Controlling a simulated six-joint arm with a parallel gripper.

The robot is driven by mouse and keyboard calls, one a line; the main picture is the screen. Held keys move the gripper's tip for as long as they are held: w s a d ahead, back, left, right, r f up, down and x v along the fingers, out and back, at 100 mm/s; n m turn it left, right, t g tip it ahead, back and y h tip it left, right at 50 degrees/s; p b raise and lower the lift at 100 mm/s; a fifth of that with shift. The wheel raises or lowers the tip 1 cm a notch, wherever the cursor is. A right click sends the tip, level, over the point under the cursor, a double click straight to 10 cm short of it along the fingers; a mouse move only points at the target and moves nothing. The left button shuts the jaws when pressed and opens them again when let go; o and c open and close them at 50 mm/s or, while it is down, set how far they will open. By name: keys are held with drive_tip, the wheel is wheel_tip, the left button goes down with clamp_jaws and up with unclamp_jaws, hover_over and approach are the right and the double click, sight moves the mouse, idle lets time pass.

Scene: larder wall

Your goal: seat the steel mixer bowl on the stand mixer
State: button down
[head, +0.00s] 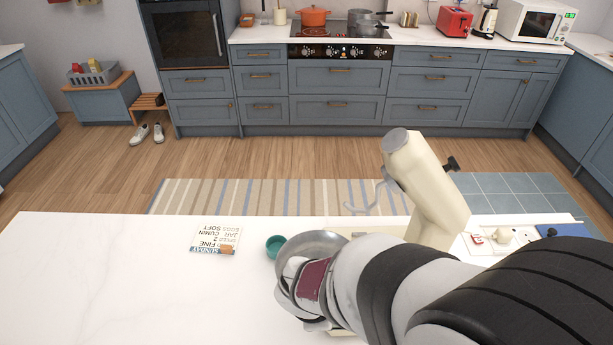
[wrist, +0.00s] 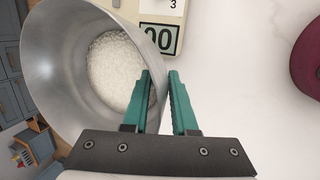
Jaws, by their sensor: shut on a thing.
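The steel mixer bowl (head: 323,241) shows only partly in the head view, behind my wrist. In the wrist view the bowl (wrist: 60,65) fills the left side, with a white grainy mass (wrist: 115,70) inside. My gripper (wrist: 160,85) is shut on the bowl's wall at the rim, one green finger inside and one outside. The cream stand mixer (head: 432,195) stands to the right of the bowl, its head tilted up and a wire-like attachment (head: 372,196) hanging from it. My arm hides the mixer's lower part and the place for the bowl.
A cream scale (wrist: 158,38) with a display lies beyond the bowl's rim; contact is unclear. A teal cup (head: 276,246) stands left of the bowl, near a printed card (head: 215,240). A maroon object (wrist: 308,60) is at the wrist view's right. The left counter is clear.

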drive_tip(key=shift+w+d+r, duration=0.25)
drive_tip(key=shift+w+d, duration=0.1)
drive_tip(key=shift+d, duration=0.15)
drive_tip(key=w+d+r, duration=0.3)
drive_tip(key=w+d, duration=0.8)
drive_tip(key=w, duration=0.1)
drive_tip(key=shift+s+a+f, duration=0.1)
drive_tip(key=shift+a+f, duration=0.05)
drive_tip(key=shift+f, duration=2.25)
drive_tip(key=shift+s+a+f, duration=0.1)
drive_tip(key=shift+f, duration=2.3)
drive_tip(key=c, duration=0.6)
unclamp_jaws()
